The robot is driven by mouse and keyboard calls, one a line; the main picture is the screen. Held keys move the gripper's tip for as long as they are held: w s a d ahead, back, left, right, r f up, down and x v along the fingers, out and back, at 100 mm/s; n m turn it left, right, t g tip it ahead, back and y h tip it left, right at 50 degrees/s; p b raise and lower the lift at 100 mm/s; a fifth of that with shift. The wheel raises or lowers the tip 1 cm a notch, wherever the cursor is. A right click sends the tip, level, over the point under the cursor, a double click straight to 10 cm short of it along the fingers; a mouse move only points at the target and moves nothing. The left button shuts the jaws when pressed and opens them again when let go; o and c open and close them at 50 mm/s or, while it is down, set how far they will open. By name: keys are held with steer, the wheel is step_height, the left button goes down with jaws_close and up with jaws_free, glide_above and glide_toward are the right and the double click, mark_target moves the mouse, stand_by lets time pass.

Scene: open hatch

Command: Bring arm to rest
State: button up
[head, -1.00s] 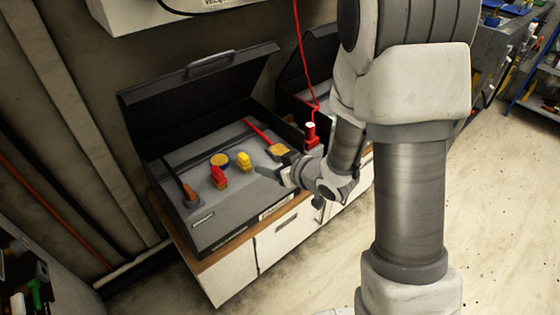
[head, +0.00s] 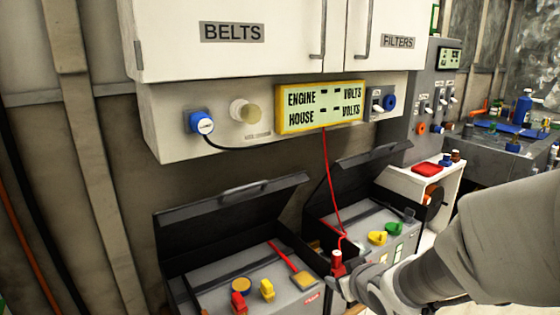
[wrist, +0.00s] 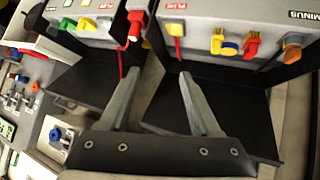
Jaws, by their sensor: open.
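My gripper shows in the wrist view (wrist: 160,82) with its two fingers spread apart and nothing between them. In the head view my arm enters from the lower right, and its end is near the front of the two open black-lidded boxes, by a red plug (head: 337,264) on a red cable. The fingertips are hard to make out there.
The left box (head: 215,287) holds red and yellow knobs; the right box (head: 345,222) holds yellow and green ones. Their lids stand open. A yellow volts display (head: 321,107) hangs above, under white cupboards (head: 235,55). A grey panel with switches (head: 432,95) stands to the right.

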steer(key=s+r+m+g, duration=0.1)
steer(key=s+r, duration=0.2)
steer(key=s, duration=0.4)
steer(key=s+r+m+g+h, duration=0.1)
steer(key=s+r+m+g, duration=0.1)
steer(key=s+r, duration=0.3)
steer(key=s+r+m+g, duration=0.1)
steer(key=s+r, duration=0.1)
steer(key=s, duration=0.6)
step_height(320, 180, up, 18)
steer(key=p, duration=1.7)
steer(key=shift+s+d+f+g, duration=0.15)
steer(key=shift+s+f+g, duration=0.1)
steer(key=shift+s+g, duration=0.05)
